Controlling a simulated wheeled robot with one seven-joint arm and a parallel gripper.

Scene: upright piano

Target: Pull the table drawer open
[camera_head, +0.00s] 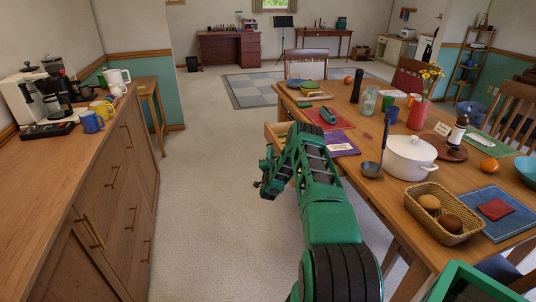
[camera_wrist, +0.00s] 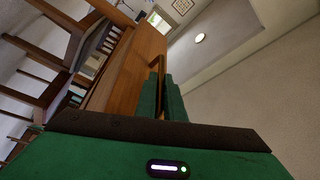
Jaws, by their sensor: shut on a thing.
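The wooden dining table (camera_head: 345,104) stands at the right in the head view. A wooden part that looks like its drawer (camera_head: 271,132) juts out past the table's left edge, partly hidden by my green arm. In the wrist view, my gripper (camera_wrist: 161,88) has its green fingers close together on the drawer's handle (camera_wrist: 157,68), in front of the brown wooden front (camera_wrist: 135,60). The fingers hide much of the handle. In the head view my arm covers the fingertips, so the grip does not show clearly there.
A long wooden counter (camera_head: 60,175) with a coffee maker and mugs runs along the left. Carpet (camera_head: 205,190) between counter and table is clear. Chairs stand around the table. A white pot (camera_head: 410,157), ladle and bread basket (camera_head: 440,215) sit near its front edge.

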